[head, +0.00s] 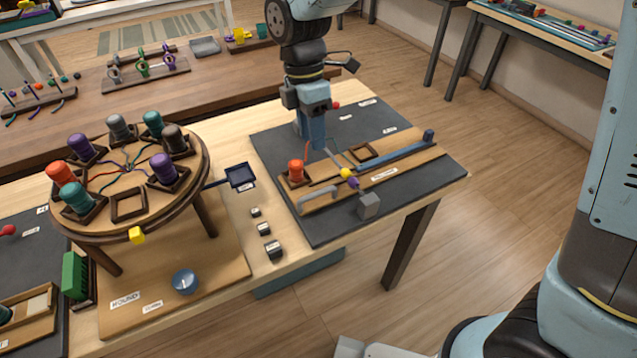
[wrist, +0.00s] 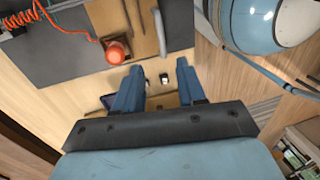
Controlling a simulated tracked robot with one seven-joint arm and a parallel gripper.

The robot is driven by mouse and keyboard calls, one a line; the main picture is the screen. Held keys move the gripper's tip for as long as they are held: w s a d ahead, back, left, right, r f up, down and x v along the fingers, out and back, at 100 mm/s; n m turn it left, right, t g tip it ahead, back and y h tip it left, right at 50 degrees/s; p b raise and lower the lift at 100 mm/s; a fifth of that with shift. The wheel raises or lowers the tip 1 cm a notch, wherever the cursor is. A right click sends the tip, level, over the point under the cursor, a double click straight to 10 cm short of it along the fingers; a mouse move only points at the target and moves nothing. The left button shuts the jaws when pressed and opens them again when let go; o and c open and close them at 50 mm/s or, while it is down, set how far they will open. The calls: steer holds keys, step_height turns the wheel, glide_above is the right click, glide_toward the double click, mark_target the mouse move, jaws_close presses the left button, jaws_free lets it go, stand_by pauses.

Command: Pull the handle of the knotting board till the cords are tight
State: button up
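The knotting board (head: 408,166) is a wooden strip on a dark mat on the right of the table. An orange bobbin (head: 296,170) stands in its left end. A grey bar handle (head: 318,196) lies along its front left edge, and a blue rail with an upright knob (head: 428,136) runs to the right end. My gripper (head: 316,146) points down behind the bobbin, apart from the grey handle. In the wrist view its blue fingers (wrist: 157,76) are spread with nothing between them. The orange bobbin (wrist: 116,53) shows beyond the left finger. Cord tightness cannot be made out.
A grey block (head: 368,206) with yellow and purple beads sticks out at the board's front. A round braiding stand (head: 128,205) with several coloured bobbins stands to the left. Small dark labelled blocks (head: 265,229) lie between. The mat behind the board (head: 365,118) is mostly clear.

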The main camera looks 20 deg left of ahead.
glide_above(318, 185)
steer(key=s+d, duration=0.2)
steer(key=s, duration=0.3)
step_height(318, 185, down, 13)
steer(key=shift+a+r, duration=0.1)
steer(key=shift+a, duration=0.05)
jaws_close()
stand_by(0.4)
